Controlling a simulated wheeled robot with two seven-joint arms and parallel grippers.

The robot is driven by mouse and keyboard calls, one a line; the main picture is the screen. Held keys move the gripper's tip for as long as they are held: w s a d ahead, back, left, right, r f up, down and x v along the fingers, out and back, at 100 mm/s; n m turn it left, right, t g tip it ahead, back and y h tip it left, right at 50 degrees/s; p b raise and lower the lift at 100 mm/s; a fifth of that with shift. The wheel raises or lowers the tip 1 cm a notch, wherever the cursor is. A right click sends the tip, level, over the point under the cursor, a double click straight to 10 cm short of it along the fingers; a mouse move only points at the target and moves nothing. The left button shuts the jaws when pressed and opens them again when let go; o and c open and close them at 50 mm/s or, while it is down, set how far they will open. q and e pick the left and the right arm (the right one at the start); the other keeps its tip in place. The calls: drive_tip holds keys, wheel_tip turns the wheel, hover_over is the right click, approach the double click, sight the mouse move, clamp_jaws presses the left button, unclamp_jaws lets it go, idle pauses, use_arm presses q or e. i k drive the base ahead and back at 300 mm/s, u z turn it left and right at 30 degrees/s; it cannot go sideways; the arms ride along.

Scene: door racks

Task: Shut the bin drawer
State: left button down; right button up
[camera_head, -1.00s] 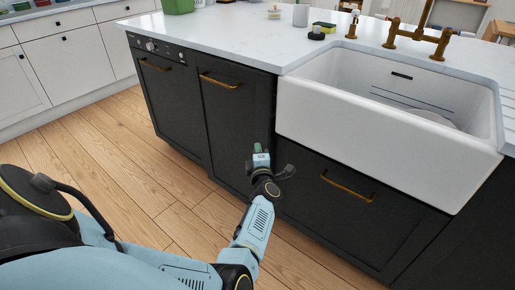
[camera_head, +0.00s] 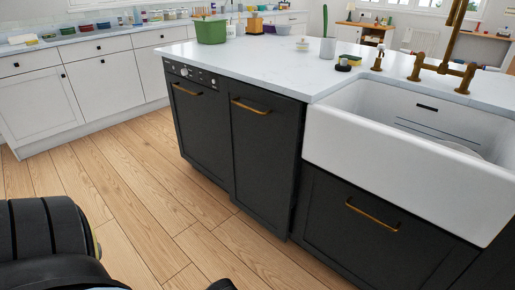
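The dark tall front with a brass handle (camera_head: 265,150) in the middle of the island looks like the bin drawer. Dark parts of my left arm show at the bottom left. Neither of my grippers is in view, so their state is hidden.
A dishwasher front (camera_head: 199,120) stands left of the drawer. A white sink (camera_head: 400,160) juts out at right above a dark cabinet front (camera_head: 372,225). The worktop (camera_head: 270,62) holds a green bin (camera_head: 210,31) and small items. Wooden floor (camera_head: 150,190) in front is clear.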

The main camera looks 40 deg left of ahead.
sight(262, 127)
drive_tip(key=k, duration=0.35)
drive_tip(key=u, duration=1.9)
drive_tip(key=i, duration=1.3)
drive_tip(key=z, duration=1.75)
